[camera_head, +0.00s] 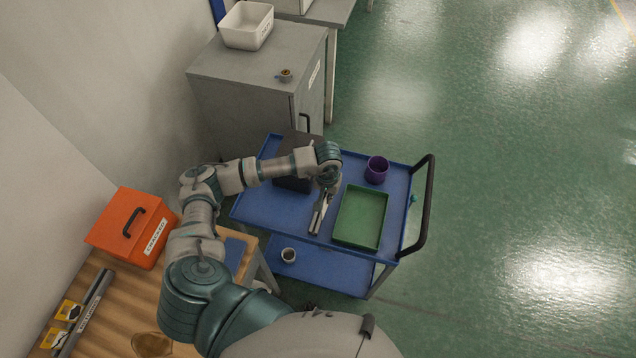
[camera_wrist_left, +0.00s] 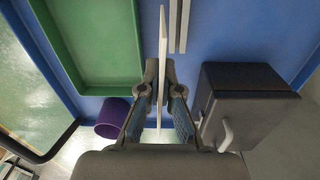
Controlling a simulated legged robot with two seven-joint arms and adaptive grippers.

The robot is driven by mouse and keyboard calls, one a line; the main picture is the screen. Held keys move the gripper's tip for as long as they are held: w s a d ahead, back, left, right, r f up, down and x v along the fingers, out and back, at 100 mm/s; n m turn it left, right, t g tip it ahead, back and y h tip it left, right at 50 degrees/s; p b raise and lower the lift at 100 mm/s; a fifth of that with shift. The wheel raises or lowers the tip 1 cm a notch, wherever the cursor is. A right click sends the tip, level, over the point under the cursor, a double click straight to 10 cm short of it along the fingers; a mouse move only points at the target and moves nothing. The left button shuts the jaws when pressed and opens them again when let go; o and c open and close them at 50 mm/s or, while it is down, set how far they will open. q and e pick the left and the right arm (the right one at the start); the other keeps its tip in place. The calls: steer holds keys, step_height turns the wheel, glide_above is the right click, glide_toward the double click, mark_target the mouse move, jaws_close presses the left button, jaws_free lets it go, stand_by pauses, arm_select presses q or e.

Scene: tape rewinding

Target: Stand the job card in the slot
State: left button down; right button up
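The job card (camera_wrist_left: 162,50) is a thin pale sheet, seen nearly edge-on in the left wrist view. My left gripper (camera_wrist_left: 160,75) has its fingers closed on both sides of the card. In the head view my left gripper (camera_head: 321,213) points down over the blue trolley top (camera_head: 265,215), left of the green tray. Two narrow pale parallel strips (camera_wrist_left: 179,25) lie just right of the card in the left wrist view; they look like the slot. I cannot tell whether the card touches them. My right gripper is out of view.
A green tray (camera_head: 361,217) and a purple cup (camera_head: 377,169) stand right of the gripper; a dark box (camera_wrist_left: 247,100) stands on the other side. The trolley has a black handle (camera_head: 426,215). A grey cabinet (camera_head: 255,75) stands behind, and an orange toolbox (camera_head: 133,226) is on the left bench.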

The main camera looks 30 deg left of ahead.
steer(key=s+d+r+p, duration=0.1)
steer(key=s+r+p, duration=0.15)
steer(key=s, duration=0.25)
arm_select(q)
steer(key=shift+n, duration=0.4)
steer(key=f+b, duration=0.1)
steer(key=s+a+f+b, duration=0.1)
steer(key=f, duration=0.1)
steer(key=a+f+b, duration=0.1)
steer(key=f, duration=0.1)
steer(key=shift+s+a+f, duration=0.2)
steer(key=shift+s+f, duration=0.05)
steer(key=shift+s, duration=0.1)
steer(key=shift+d+f+b, duration=0.2)
steer(key=shift+f+b, duration=0.15)
steer(key=shift+b, duration=0.15)
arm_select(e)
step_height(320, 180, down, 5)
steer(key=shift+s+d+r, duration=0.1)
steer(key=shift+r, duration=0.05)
arm_select(q)
steer(key=shift+a, duration=0.3)
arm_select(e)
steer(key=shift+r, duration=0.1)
arm_select(q)
steer(key=shift+s+d+r, duration=0.1)
steer(key=shift+d+r, duration=0.05)
steer(key=shift+d, duration=0.15)
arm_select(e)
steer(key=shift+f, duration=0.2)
